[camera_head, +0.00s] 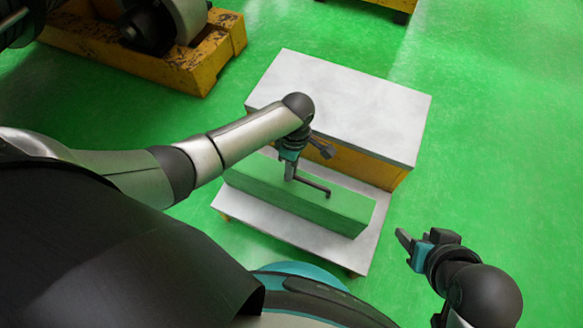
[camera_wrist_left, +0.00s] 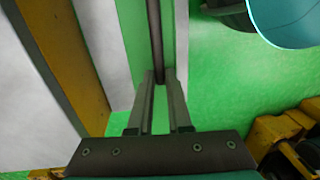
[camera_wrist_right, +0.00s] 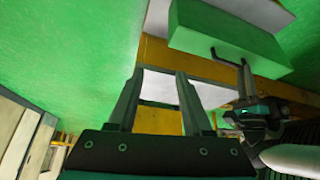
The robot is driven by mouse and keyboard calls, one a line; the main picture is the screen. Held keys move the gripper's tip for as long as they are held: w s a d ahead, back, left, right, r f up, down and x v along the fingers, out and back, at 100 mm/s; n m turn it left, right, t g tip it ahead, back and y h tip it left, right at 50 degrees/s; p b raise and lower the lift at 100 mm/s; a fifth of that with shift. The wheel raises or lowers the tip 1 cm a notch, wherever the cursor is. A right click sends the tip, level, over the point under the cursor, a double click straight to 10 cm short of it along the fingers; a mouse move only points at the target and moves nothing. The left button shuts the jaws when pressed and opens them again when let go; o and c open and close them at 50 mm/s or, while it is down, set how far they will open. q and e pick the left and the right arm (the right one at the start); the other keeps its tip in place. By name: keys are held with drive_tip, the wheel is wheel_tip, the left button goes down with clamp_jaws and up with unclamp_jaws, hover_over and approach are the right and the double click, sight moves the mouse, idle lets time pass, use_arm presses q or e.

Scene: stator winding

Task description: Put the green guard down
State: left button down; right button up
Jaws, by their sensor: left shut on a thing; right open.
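The green guard (camera_head: 290,207) is a long green block with a thin dark handle (camera_head: 316,188) on its upper side. It lies level over the low white step of a stand; I cannot tell whether it touches the step. My left gripper (camera_head: 290,174) is above the guard, shut on its handle. The left wrist view shows the handle bar (camera_wrist_left: 156,38) running between the fingers (camera_wrist_left: 160,78). The guard also shows in the right wrist view (camera_wrist_right: 220,38). My right gripper (camera_head: 404,240) is open and empty, right of the stand and apart from the guard.
The stand has a higher white top (camera_head: 345,105) behind the guard and a low white step (camera_head: 345,254) around it, with yellow sides. A yellow frame with dark machinery (camera_head: 190,62) stands at the back left. Green floor (camera_head: 500,140) is clear on the right.

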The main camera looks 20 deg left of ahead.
use_arm(q)
drive_tip(key=c, duration=0.8)
unclamp_jaws()
drive_tip(key=shift+f, duration=0.1)
drive_tip(key=shift+c, duration=0.2)
wheel_tip(320, 180, up, 12)
drive_tip(key=w+p, duration=0.1)
drive_tip(key=p, duration=0.6)
drive_tip(key=s+a+f+m+t, duration=0.1)
drive_tip(key=s+f+m+t, duration=0.1)
drive_tip(key=s+f+m, duration=0.3)
drive_tip(key=s+f+m+t, duration=0.2)
drive_tip(key=s+f+m, duration=0.3)
drive_tip(key=s+m, duration=0.6)
drive_tip(key=m, duration=0.3)
drive_tip(key=shift+s+a+m, duration=0.25)
drive_tip(key=shift+a+m, duration=0.1)
drive_tip(key=shift+m, duration=0.05)
use_arm(e)
drive_tip(key=s+d+f+g, duration=0.1)
drive_tip(key=s+f, duration=0.1)
drive_tip(key=f, duration=0.4)
drive_tip(key=s+f+g, duration=0.2)
drive_tip(key=f, duration=0.5)
drive_tip(key=shift+s+d+g+h, duration=0.25)
drive_tip(key=shift+d+g+h, duration=0.05)
drive_tip(key=shift+d+h, duration=0.1)
